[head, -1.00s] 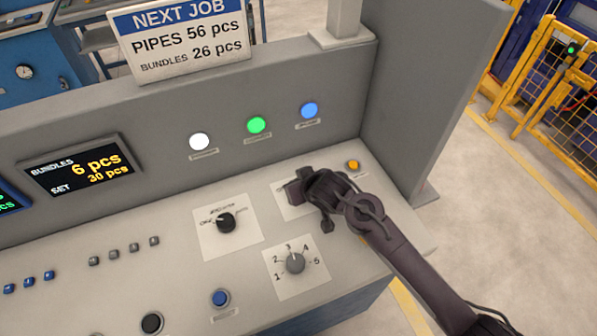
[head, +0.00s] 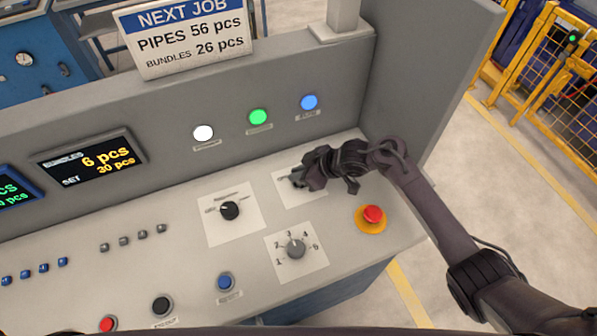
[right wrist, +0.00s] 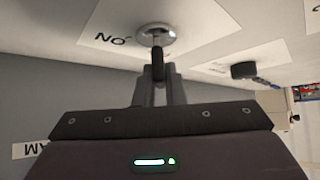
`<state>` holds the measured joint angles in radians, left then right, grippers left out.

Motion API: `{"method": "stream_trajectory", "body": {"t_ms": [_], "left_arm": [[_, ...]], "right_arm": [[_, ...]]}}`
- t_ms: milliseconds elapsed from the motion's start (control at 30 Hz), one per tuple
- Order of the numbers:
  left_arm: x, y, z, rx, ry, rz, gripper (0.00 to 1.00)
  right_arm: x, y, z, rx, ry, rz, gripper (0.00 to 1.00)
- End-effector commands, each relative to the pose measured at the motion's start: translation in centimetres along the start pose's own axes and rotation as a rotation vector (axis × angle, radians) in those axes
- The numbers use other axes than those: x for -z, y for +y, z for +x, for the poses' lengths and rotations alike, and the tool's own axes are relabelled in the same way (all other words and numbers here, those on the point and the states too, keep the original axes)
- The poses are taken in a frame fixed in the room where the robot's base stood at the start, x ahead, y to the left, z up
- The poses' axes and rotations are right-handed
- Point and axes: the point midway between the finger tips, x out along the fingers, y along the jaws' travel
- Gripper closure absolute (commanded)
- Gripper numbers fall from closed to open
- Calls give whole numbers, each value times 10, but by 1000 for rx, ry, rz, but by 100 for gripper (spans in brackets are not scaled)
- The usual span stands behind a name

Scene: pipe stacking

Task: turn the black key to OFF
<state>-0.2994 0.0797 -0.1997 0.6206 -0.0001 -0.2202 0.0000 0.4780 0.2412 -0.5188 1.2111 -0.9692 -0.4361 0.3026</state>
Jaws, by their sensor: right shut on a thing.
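The black key (right wrist: 157,62) stands in a round silver lock (right wrist: 156,33) on a white plate (right wrist: 205,20) in the right wrist view. The plate carries the label ON, seen upside down left of the lock. My right gripper (right wrist: 157,88) is shut on the key's head, with a finger on each side. My left gripper is not in view.
A black selector knob (head: 230,210) is left of the key's plate, and a grey numbered dial (head: 296,248) is below it. A red emergency button (head: 373,214) sits below my right forearm. The back panel (head: 330,75) rises behind the gripper.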

Motion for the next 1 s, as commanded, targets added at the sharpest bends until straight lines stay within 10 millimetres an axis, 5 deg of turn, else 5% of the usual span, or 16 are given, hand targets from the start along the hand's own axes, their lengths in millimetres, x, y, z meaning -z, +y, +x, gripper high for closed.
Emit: {"method": "stream_trajectory", "body": {"t_ms": [500,533,700,1000], "left_arm": [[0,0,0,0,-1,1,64],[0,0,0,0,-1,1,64],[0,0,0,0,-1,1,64],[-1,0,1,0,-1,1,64]], "right_arm": [[2,1,-1,13,3,-17,100],[2,0,-1,13,3,-16,88],[1,0,0,13,2,-16,68],[0,1,-3,13,1,-15,68]]}}
